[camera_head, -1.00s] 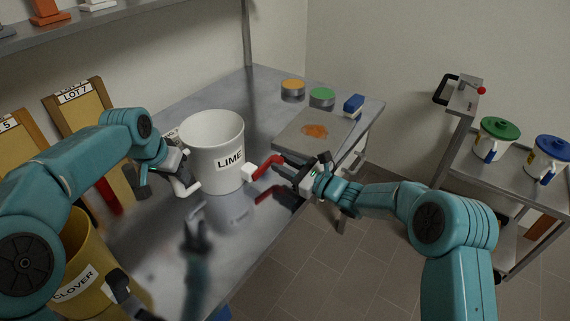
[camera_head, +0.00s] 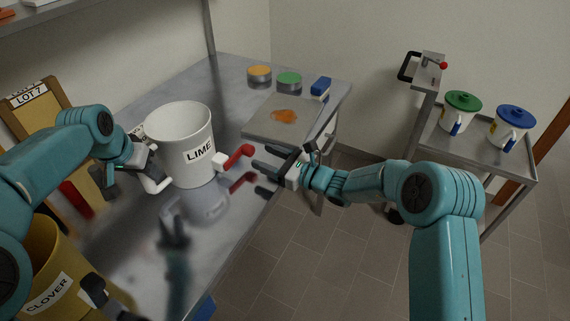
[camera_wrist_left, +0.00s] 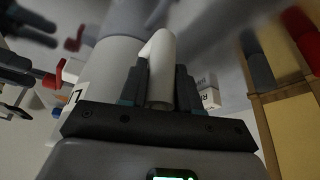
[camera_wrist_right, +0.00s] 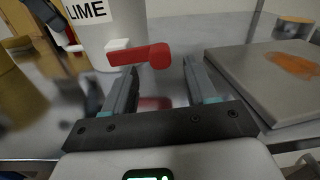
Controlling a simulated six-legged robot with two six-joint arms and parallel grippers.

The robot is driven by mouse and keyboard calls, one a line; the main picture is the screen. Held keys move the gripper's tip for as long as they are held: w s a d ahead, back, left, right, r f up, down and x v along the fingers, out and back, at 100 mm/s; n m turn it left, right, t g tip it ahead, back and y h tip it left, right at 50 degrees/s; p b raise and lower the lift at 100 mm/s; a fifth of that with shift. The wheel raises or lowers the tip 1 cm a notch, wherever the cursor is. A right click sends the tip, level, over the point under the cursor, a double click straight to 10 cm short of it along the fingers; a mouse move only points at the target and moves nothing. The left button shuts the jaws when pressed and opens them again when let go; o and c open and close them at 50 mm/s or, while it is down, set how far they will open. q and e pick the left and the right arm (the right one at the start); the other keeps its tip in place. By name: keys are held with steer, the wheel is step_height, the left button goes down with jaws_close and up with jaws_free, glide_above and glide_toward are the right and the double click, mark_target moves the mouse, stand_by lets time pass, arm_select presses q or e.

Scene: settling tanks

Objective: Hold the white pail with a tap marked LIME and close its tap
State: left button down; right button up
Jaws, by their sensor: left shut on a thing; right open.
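The white pail marked LIME (camera_head: 180,135) stands upright on the grey metal table. Its white tap (camera_head: 219,160) is low on the right side, with a red lever (camera_head: 240,154) pointing away to the right. My left gripper (camera_head: 146,170) is shut on the pail's white handle; in the left wrist view the handle (camera_wrist_left: 160,65) sits between the fingers. My right gripper (camera_head: 259,156) is open and empty, just right of the lever. In the right wrist view, the lever (camera_wrist_right: 143,55) lies just ahead of the fingertips, apart from them.
A yellow CLOVER bucket (camera_head: 50,265) is at front left. A grey board with an orange patch (camera_head: 258,121), two tins (camera_head: 259,74) and a blue block (camera_head: 320,87) lie at the table's far end. A cart (camera_head: 480,152) with two lidded pots stands right, across open floor.

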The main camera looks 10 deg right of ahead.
steer(key=v, duration=0.8)
steer(key=shift+s+f, duration=0.1)
steer(key=shift+s, duration=0.05)
